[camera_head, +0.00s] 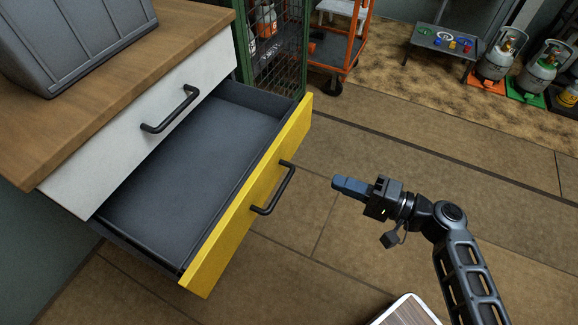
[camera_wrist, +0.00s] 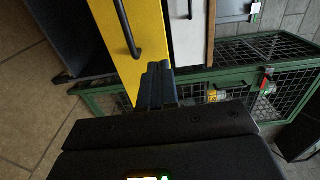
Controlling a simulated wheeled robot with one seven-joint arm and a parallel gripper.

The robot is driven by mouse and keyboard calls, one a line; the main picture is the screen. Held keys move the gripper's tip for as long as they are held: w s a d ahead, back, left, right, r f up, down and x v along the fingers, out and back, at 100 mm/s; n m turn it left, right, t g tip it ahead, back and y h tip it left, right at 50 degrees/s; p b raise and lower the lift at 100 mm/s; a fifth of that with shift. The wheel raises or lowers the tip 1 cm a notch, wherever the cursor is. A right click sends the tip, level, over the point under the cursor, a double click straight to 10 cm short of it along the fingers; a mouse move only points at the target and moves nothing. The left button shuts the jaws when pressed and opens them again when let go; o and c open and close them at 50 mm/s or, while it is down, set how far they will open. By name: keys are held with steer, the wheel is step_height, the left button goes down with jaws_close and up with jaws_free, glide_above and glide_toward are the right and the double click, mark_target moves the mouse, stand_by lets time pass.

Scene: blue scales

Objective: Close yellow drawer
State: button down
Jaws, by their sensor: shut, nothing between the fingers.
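The yellow drawer (camera_head: 230,225) is pulled well out of the cabinet, and its dark tray looks empty. A black bar handle (camera_head: 274,189) is on its yellow front. My gripper (camera_head: 338,187) is shut and empty, to the right of the handle and apart from it in the head view. In the wrist view the yellow front (camera_wrist: 128,40) stands beyond my gripper (camera_wrist: 158,70), with its handle (camera_wrist: 127,28) up and to the left of the fingertips. The wrist view does not show clearly how wide the gap to the front is.
A white drawer (camera_head: 150,125) above is shut. A grey crate (camera_head: 75,35) stands on the wooden top (camera_head: 120,85). A green wire cage (camera_head: 275,50) stands just behind the drawer, with an orange cart (camera_head: 340,45) beyond. The floor right of the drawer is open.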

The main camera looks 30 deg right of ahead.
glide_toward(273, 155)
steer(key=x, duration=0.7)
steer(key=shift+d+f+p, duration=0.1)
steer(key=shift+f+p, duration=0.05)
steer(key=shift+p, duration=0.15)
steer(key=b+x, duration=1.1)
steer(key=x, duration=1.4)
steer(key=shift+r, duration=0.5)
